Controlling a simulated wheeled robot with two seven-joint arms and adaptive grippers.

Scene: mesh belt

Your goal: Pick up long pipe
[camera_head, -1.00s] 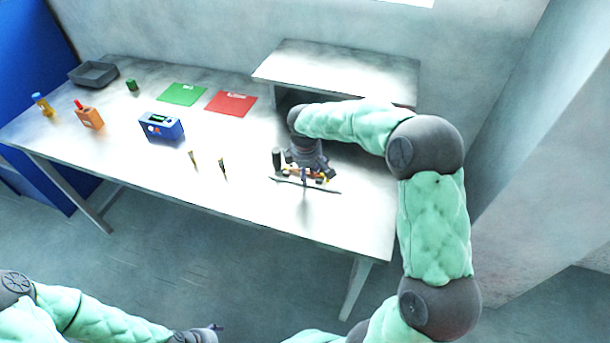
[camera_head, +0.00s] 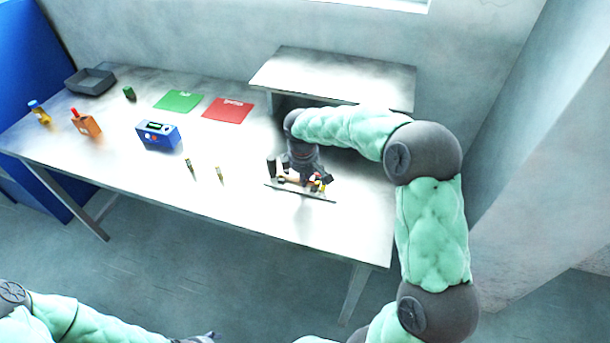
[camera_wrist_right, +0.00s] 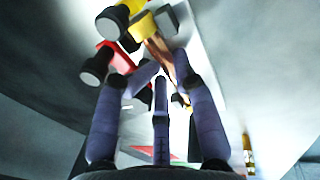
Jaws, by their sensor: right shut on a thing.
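My right gripper (camera_head: 300,180) is low over the right part of the table. In the right wrist view its fingers (camera_wrist_right: 160,85) close around a brown pipe-like bar (camera_wrist_right: 158,50), which looks like the long pipe. Yellow (camera_wrist_right: 145,27) and red (camera_wrist_right: 112,58) fittings with black round ends sit beside the bar. In the head view the gripper hides most of this piece; a thin pale strip with a dark edge (camera_head: 312,196) shows under it. I cannot tell whether the pipe is clear of what lies below. My left gripper (camera_head: 205,337) is barely visible at the bottom edge.
Two short brass-coloured pieces (camera_head: 190,166) (camera_head: 219,175) stand left of my right gripper. A blue box (camera_head: 157,135), green mat (camera_head: 180,101), red mat (camera_head: 228,109), orange item (camera_head: 86,123) and grey tray (camera_head: 90,82) are farther away. A raised shelf (camera_head: 335,75) stands behind my gripper.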

